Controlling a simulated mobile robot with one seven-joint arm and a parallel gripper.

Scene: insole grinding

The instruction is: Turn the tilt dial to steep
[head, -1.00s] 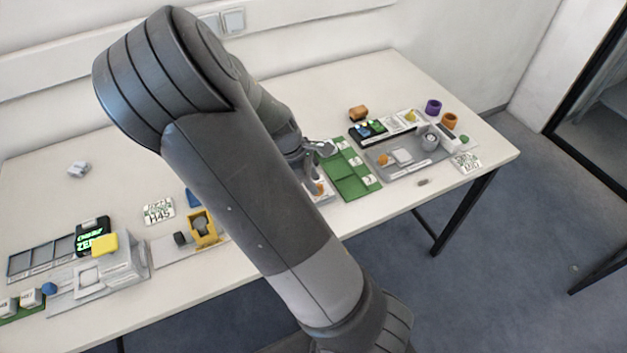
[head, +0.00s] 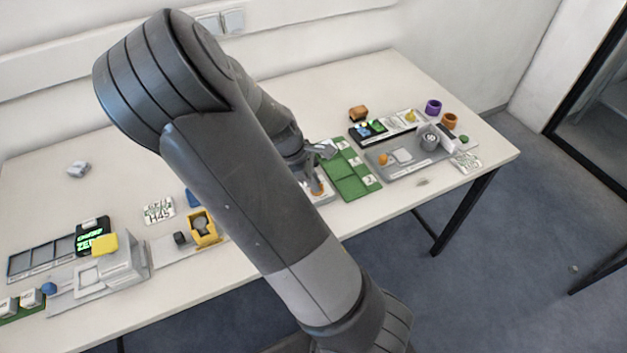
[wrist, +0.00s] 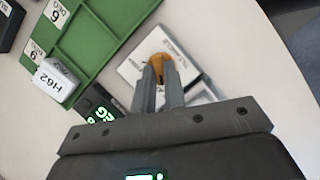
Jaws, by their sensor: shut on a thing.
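The tilt dial (wrist: 160,60) is an orange-brown knob on a white-grey plate (wrist: 130,70) in the wrist view. My gripper (wrist: 160,66) reaches over the plate, with its two fingers close together on either side of the dial. It is shut on the dial. In the head view my gripper (head: 316,180) is at the plate beside the green tray, partly hidden behind my arm. The dial's markings are mostly covered or too small to read, so its setting cannot be told.
A green tray (wrist: 105,35) with labelled white blocks (wrist: 58,82) lies beside the plate. A dark display with green digits (wrist: 100,108) sits close to the fingers. In the head view, a grey station (head: 410,162) stands right of the tray. The table's front edge is close.

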